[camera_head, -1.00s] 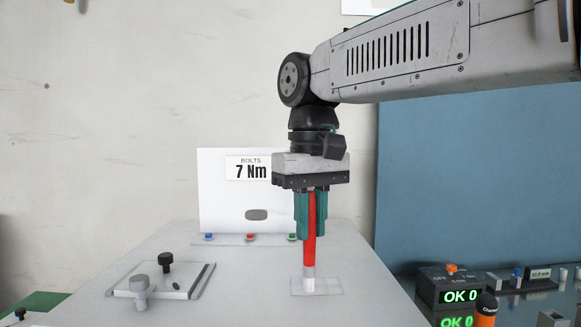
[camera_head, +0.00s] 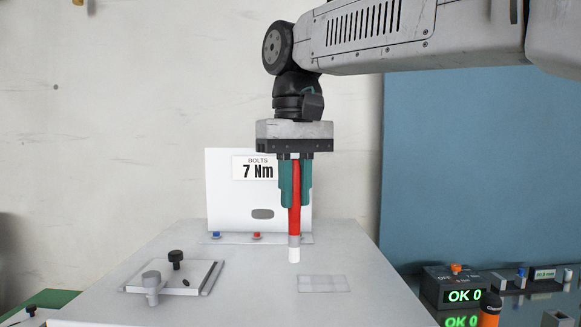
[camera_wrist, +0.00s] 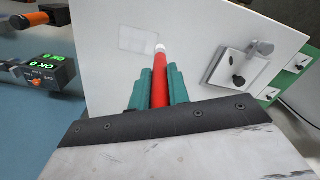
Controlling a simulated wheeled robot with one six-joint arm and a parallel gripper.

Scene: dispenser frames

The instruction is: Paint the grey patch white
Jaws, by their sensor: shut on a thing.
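My gripper (camera_head: 294,200) has teal fingers shut on a red-handled brush (camera_head: 294,212) with a white tip, which points straight down. The grey patch (camera_head: 323,284) is a pale rectangle on the white tabletop, only slightly darker than it, with faint lines across. The brush tip is left of and beyond the patch in the head view and looks raised off the table.
A white panel (camera_head: 222,205) marked "BOLTS 7 Nm" stands at the back, with a grey oval (camera_head: 262,214) and coloured knobs along its base. A plate with knobs (camera_head: 177,276) is at left. A box reading "OK 0" (camera_head: 455,290) is at right.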

